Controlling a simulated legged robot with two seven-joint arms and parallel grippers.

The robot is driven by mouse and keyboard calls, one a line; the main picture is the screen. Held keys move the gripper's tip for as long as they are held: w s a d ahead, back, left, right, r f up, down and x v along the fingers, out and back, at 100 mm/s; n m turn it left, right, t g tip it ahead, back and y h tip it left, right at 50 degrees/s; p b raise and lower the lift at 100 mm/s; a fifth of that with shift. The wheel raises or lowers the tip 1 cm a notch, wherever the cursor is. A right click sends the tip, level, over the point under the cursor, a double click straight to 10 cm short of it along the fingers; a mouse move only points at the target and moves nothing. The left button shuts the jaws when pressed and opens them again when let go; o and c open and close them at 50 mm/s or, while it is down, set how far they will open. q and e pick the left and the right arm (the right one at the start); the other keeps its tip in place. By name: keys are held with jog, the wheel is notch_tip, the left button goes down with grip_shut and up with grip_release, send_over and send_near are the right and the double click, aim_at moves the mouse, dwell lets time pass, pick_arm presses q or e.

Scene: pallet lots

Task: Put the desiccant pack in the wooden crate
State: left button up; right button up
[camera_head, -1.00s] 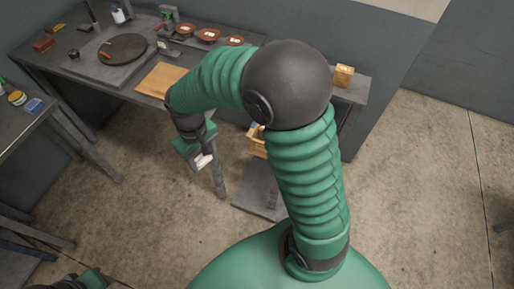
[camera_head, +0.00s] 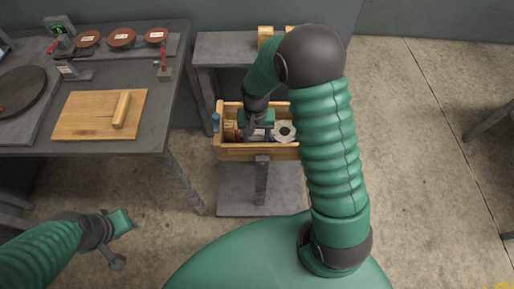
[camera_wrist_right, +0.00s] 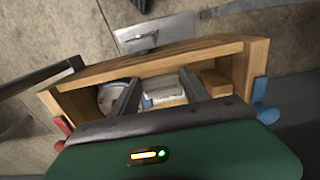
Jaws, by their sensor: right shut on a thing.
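The wooden crate (camera_head: 245,153) stands on a grey stand in the middle of the head view. Its near wall also shows in the right wrist view (camera_wrist_right: 160,60). My right gripper (camera_head: 256,132) is over the crate's opening. It is shut on the white desiccant pack (camera_wrist_right: 165,93), which shows between the fingers in the right wrist view. I cannot tell whether the pack touches the crate floor. My left gripper (camera_head: 124,240) is at the lower left, away from the crate; its finger opening is unclear.
A white roll (camera_head: 284,131) lies in the crate's right part, and a brown block (camera_wrist_right: 215,82) lies in it too. A blue clamp-like piece (camera_head: 216,122) is on the crate's left end. A workbench with a wooden board (camera_head: 80,118) stands left; a grey shelf (camera_head: 222,48) is behind.

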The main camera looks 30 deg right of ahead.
notch_tip(320, 180, down, 8)
jog(key=shift+s+d+r+b, duration=0.15)
jog(key=shift+r+b, duration=0.05)
jog(key=shift+b, duration=0.5)
jog(key=shift+f, duration=0.3)
jog(key=o, duration=1.4)
jog(key=shift+o, duration=0.2)
jog(key=shift+r, duration=0.1)
